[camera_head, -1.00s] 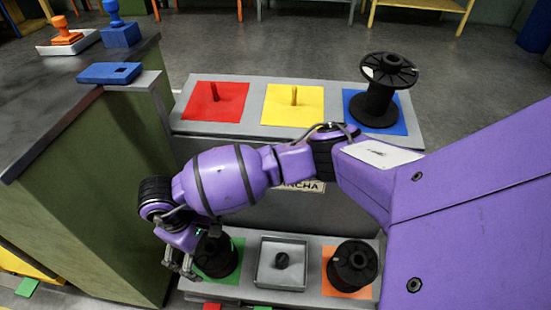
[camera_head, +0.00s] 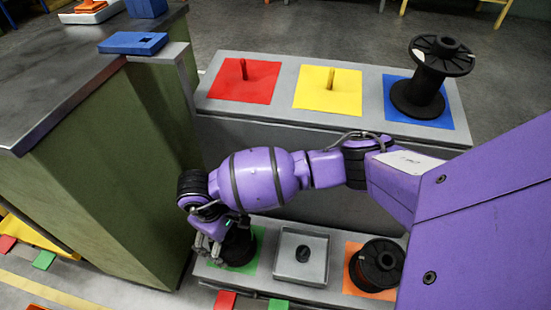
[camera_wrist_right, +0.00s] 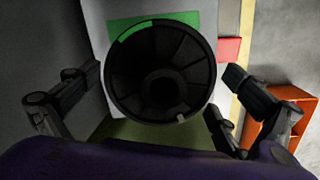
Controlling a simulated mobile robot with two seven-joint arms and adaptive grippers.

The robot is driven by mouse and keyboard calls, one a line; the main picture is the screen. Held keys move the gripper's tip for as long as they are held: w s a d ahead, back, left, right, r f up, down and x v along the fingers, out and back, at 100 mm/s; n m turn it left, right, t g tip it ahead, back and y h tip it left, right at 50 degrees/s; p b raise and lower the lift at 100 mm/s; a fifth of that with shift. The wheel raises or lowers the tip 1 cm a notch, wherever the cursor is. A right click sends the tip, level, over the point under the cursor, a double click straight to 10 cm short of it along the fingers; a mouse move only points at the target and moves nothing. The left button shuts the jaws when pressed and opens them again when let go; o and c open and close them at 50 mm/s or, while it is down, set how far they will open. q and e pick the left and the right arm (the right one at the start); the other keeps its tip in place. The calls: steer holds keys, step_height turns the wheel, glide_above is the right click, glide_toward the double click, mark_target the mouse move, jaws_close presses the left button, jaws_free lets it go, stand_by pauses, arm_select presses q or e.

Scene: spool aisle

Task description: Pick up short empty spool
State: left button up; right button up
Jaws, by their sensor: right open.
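A black spool (camera_head: 238,247) stands on the green square of the lower shelf, partly hidden behind my right gripper (camera_head: 212,246). In the right wrist view this spool (camera_wrist_right: 162,72) shows its round flange face-on. The open fingers of my right gripper (camera_wrist_right: 150,105) lie on either side of the flange, apart from it. Another short black spool (camera_head: 377,265) stands on the orange square at the lower right. A taller black spool (camera_head: 428,77) stands on the blue square of the upper shelf. My left gripper is not in view.
A red square (camera_head: 244,80) and a yellow square (camera_head: 328,88), each with a peg, are on the upper shelf. A grey tray (camera_head: 284,275) with a dark knob sits between the lower spools. A green cabinet (camera_head: 110,170) with a dark top stands close at left.

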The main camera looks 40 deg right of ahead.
steer(key=shift+w+r, duration=0.25)
steer(key=shift+r, duration=0.05)
steer(key=c, duration=1.5)
